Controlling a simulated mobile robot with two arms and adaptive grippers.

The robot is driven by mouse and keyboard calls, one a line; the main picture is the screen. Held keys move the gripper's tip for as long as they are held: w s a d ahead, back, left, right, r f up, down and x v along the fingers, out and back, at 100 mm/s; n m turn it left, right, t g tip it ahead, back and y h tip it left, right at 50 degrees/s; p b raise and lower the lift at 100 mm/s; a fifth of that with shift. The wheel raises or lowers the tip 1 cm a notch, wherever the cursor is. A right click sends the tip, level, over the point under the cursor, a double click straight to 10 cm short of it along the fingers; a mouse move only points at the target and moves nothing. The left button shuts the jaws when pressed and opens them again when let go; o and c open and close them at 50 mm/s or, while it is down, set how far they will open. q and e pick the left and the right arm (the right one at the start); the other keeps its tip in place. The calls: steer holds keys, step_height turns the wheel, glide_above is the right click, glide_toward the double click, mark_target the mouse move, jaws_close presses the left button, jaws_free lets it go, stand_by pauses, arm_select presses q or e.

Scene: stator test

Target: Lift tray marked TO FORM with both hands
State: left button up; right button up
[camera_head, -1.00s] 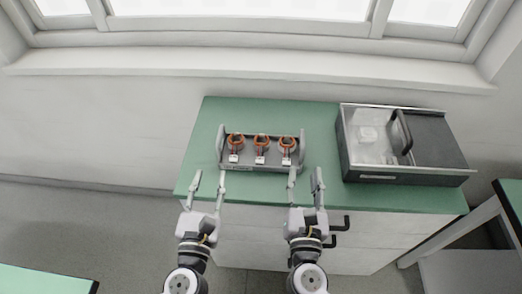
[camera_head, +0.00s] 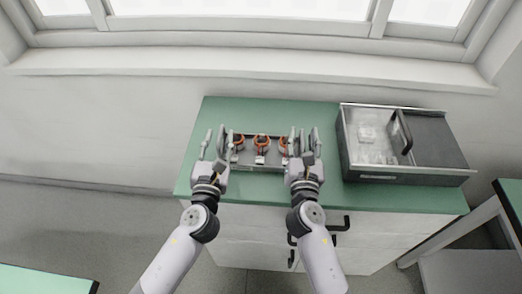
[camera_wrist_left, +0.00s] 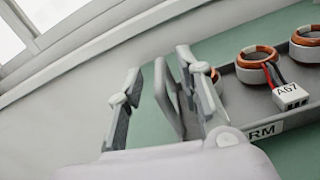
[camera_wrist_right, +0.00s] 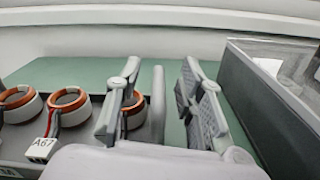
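The grey tray (camera_head: 247,157) sits on the green worktop and holds three copper-wound stators (camera_head: 261,142) with white connectors. Part of its front label, ending in "RM" (camera_wrist_left: 265,131), shows in the left wrist view. My left gripper (camera_head: 214,136) is open at the tray's left end. In the left wrist view, the tray's upright end handle (camera_wrist_left: 168,95) stands between its fingers. My right gripper (camera_head: 304,138) is open at the right end. In the right wrist view, the other end handle (camera_wrist_right: 157,103) stands between its fingers. The grippers hide parts of the tray ends.
A dark metal bin (camera_head: 343,150) with a black handle and clear contents stands close to the right of my right gripper. The green worktop (camera_head: 270,110) is free behind the tray. A wall and windowsill run along the back.

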arm_select(q)
steer(key=shift+c, duration=0.6)
arm_select(e)
steer(key=shift+c, duration=0.5)
arm_select(q)
jaws_close()
arm_select(e)
steer(key=c, duration=0.7)
jaws_close()
steer(key=shift+d, duration=0.1)
